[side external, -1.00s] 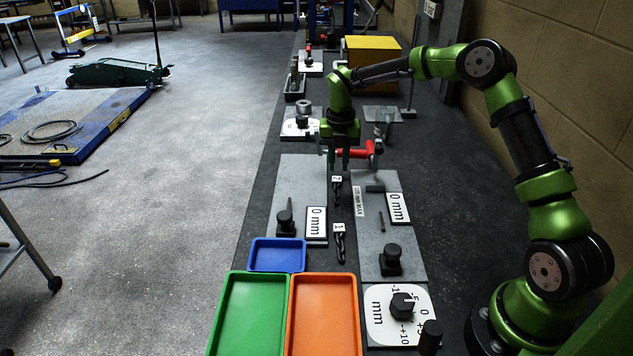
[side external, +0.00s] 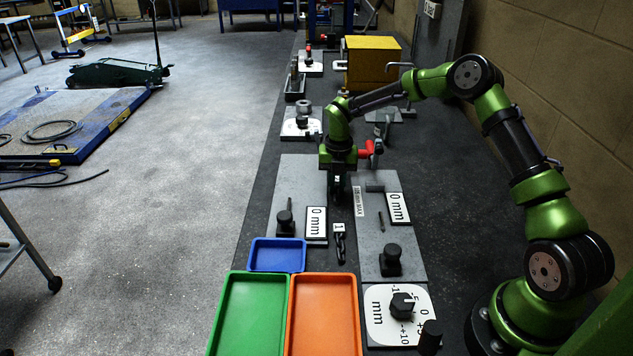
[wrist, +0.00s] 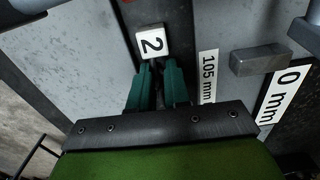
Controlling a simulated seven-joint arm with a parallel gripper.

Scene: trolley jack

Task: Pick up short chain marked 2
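The short chain marked 2 shows mainly by its white number tag (wrist: 151,42), just beyond my fingertips in the wrist view. Most of its dark links are hidden by my fingers. My gripper (wrist: 159,70) points down over it, its two green fingers close together with a narrow dark strip between them. They look shut on the chain at floor-strip level. In the side view my gripper (side external: 337,188) is low between two grey plates. The short chain marked 1 (side external: 340,246) lies nearer the camera, apart from my gripper.
Grey plates (side external: 293,185) and (side external: 405,258) lie on either side, with 0 mm labels, knobs and a small bar. A blue tray (side external: 277,255), a green tray (side external: 230,326) and an orange tray (side external: 324,350) stand in front. A red-handled part (side external: 366,149) stands close behind my gripper.

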